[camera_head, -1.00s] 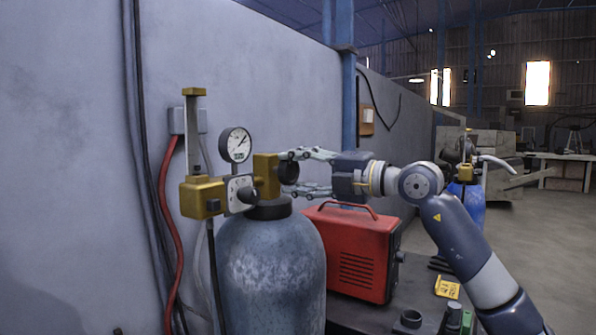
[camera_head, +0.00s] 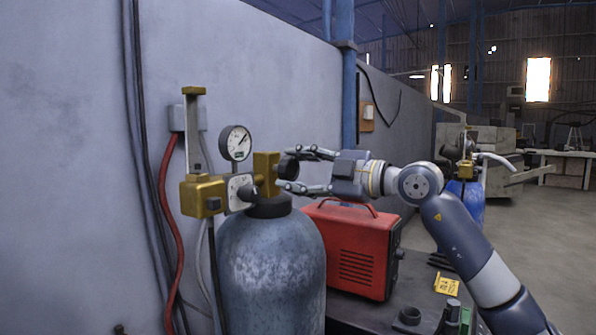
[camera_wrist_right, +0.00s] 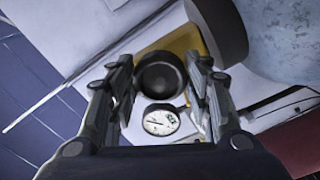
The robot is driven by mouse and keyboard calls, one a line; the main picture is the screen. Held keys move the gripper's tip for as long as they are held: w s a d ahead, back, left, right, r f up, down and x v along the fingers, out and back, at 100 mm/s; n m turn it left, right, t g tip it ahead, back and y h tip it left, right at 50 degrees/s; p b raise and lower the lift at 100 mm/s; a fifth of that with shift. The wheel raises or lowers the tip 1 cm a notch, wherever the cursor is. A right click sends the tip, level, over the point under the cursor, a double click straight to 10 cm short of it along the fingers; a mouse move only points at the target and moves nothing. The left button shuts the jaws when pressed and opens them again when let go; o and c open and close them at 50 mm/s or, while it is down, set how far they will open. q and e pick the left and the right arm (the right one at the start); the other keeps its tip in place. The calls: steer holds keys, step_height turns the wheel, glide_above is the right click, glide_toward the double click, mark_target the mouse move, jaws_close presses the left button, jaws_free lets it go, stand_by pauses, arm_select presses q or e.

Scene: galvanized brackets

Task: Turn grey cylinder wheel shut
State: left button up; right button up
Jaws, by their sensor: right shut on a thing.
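The grey cylinder (camera_head: 270,265) stands upright by the wall with a brass valve (camera_head: 265,175) on top. Its dark round wheel (camera_head: 288,168) sits on the right side of the valve. My right gripper (camera_head: 291,170) comes in from the right, with one finger above the wheel and one below, shut on it. In the right wrist view, the wheel (camera_wrist_right: 160,76) shows between the two fingers of my right gripper (camera_wrist_right: 162,82). A pressure gauge (camera_head: 236,143) stands above the regulator. My left gripper is out of view.
A red machine (camera_head: 352,250) stands right of the cylinder, below my right arm. A red hose (camera_head: 167,210) and dark cables hang along the wall at left. A yellow tag (camera_head: 447,284) lies on the dark surface at lower right. Open floor lies beyond.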

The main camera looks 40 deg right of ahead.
stand_by(0.4)
steer(key=o, duration=1.1)
steer(key=shift+c, duration=0.2)
steer(key=shift+v, duration=2.3)
glide_toward(295, 172)
steer(key=shift+v, duration=1.4)
steer(key=shift+r, duration=0.1)
